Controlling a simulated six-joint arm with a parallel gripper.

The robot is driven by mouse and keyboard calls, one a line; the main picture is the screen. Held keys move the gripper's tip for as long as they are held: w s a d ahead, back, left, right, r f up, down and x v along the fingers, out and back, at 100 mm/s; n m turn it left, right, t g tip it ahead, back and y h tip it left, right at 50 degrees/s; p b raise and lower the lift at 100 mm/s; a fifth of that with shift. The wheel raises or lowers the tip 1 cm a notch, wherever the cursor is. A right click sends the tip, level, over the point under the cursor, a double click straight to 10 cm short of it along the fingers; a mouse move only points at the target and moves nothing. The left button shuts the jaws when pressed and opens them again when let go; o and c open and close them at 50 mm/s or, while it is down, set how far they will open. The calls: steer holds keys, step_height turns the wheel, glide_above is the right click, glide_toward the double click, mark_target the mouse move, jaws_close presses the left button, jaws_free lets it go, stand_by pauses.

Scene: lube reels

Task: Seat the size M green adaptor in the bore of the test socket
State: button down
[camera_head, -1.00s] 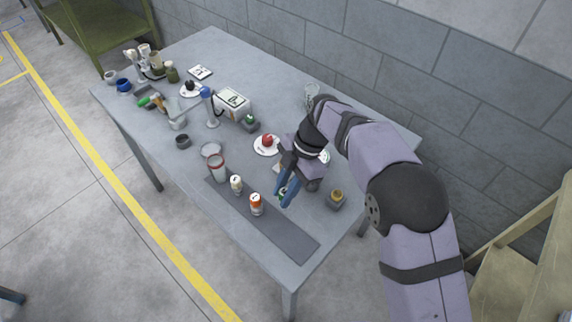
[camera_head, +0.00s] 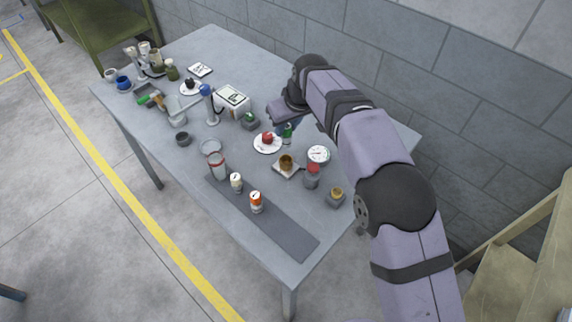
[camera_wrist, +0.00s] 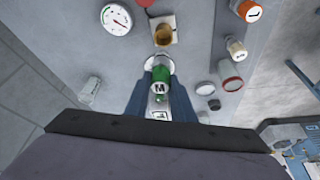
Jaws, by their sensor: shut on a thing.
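The green adaptor, marked M, is between my blue fingers in the wrist view (camera_wrist: 160,86). My gripper (camera_wrist: 163,92) is shut on it. In the head view the adaptor (camera_head: 288,131) shows as a small green patch below my gripper (camera_head: 284,127), above the table behind the white plate with a red item. A brown cup-like piece (camera_head: 286,162) on a pale square base, perhaps the test socket, stands in front of that plate and apart from the adaptor. It also shows at the top of the wrist view (camera_wrist: 163,34). I cannot see its bore clearly.
The white plate (camera_head: 258,149) with the red item, a dial gauge (camera_head: 318,154) and a red-topped grey piece (camera_head: 312,177) are close by. A white device (camera_head: 232,99) stands to the left. Bottles line the grey mat (camera_head: 285,237), whose right end is clear.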

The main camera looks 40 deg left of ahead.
mark_target(287, 146)
steer(key=m, duration=0.1)
steer(key=m+t, duration=0.1)
steer(key=m, duration=0.1)
steer(key=shift+a+r+m+h, duration=0.1)
steer(key=shift+a+m+h, duration=0.1)
steer(key=shift+m+h, duration=0.15)
steer(key=shift+f+p, duration=1.65)
steer(key=shift+f, duration=3.35)
steer(key=shift+f, duration=0.15)
steer(key=c, duration=1.5)
jaws_free()
steer(key=shift+d+r, duration=0.1)
steer(key=shift+r, duration=0.35)
steer(key=b+v, duration=0.3)
steer(key=v, duration=0.8)
steer(key=shift+s+r, duration=0.15)
steer(key=shift+s, duration=0.1)
